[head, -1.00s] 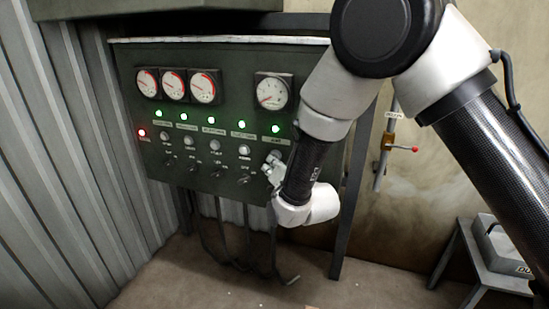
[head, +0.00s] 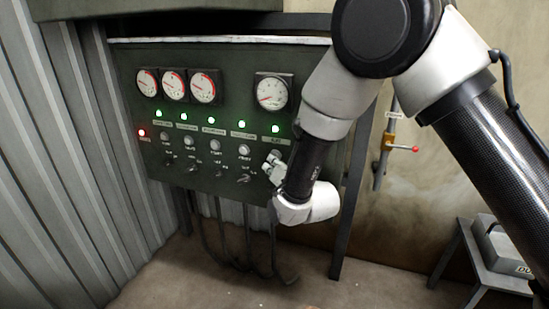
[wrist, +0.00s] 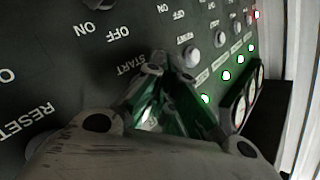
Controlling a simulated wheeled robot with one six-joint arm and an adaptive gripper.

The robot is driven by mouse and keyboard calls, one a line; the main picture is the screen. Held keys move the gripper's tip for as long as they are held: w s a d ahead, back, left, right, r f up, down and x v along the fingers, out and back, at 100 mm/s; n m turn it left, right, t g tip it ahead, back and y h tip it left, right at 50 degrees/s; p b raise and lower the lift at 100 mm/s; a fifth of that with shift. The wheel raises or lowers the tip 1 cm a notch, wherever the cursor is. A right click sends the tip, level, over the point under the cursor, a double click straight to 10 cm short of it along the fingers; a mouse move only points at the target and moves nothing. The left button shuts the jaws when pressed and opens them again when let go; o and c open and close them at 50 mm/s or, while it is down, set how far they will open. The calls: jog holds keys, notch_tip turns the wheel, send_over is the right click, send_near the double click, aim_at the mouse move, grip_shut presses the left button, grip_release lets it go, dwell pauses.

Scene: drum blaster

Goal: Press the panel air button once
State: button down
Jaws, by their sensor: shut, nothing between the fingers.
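The dark green control panel (head: 225,130) shows in the head view with several gauges, green lights and a row of pale round buttons. The rightmost column sits under a green light (head: 275,129) and a single larger gauge (head: 272,92). My gripper (head: 272,160) is shut and empty at this column, and hides the button there. Its label is too small to read. In the wrist view the fingertips (wrist: 166,64) are close to the panel face by a START label (wrist: 131,66). I cannot tell whether they touch a button.
Other round buttons (wrist: 192,56) stand beside the fingertips. Toggle switches (head: 243,179) line the panel's lower part. A red light (head: 141,132) is lit at left.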

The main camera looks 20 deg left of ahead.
jog(key=shift+s, duration=0.75)
jog(key=shift+s, duration=0.15)
jog(key=shift+s+a, duration=0.2)
jog(key=shift+s, duration=2.15)
